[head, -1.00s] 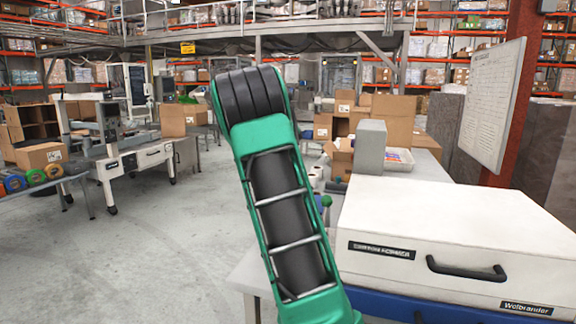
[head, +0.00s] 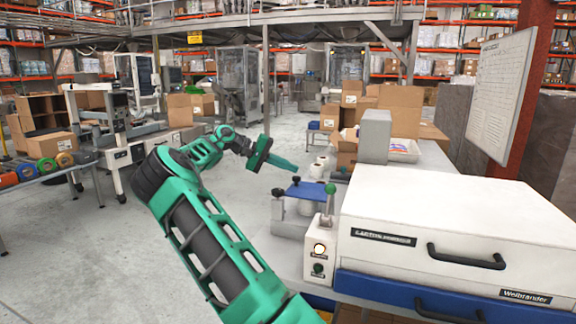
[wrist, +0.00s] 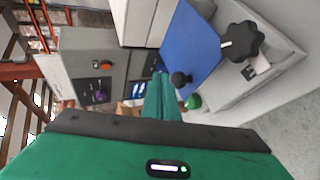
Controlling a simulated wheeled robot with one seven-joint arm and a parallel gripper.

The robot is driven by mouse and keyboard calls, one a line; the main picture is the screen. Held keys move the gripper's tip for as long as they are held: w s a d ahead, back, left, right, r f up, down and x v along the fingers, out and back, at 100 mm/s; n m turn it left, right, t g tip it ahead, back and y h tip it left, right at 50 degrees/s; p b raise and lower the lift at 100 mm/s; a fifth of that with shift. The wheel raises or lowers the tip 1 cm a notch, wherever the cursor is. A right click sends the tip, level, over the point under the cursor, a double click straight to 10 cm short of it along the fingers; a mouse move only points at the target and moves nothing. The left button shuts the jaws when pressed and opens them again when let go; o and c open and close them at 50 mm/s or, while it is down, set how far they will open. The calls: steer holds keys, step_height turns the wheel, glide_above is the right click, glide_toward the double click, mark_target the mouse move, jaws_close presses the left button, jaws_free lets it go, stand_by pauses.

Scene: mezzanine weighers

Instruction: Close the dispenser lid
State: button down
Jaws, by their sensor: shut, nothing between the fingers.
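The dispenser (head: 294,222) is a small grey unit at the table's left edge, left of the big white machine. Its blue lid (head: 308,189) sits on top and has a small dark knob; how far open it stands is hard to tell. The wrist view shows the blue lid (wrist: 191,48) with a black ball knob (wrist: 181,79), and a black star knob (wrist: 242,41) beside it. My gripper (head: 296,167) is shut and empty, reaching in from the left just above and behind the lid. Its fingers (wrist: 163,100) point toward the lid's knob; contact cannot be told.
A green ball-topped lever (head: 330,188) stands right of the lid, above a control box (head: 319,258) with a lit lamp. White rolls (head: 316,168) stand behind. The white carton machine (head: 450,220) fills the right. Cartons (head: 395,113) stand farther back.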

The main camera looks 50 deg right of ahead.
mark_target(295, 177)
steer(key=f, duration=0.1)
steer(key=w+f, duration=0.1)
steer(key=shift+a+f, duration=0.15)
steer(key=shift+f, duration=0.15)
steer(key=shift+a+f, duration=0.1)
steer(key=shift+f, duration=0.1)
stand_by(0.4)
steer(key=w+a+r, duration=0.6)
steer(key=r, duration=0.2)
steer(key=shift+w+a, duration=0.25)
steer(key=shift+a, duration=0.15)
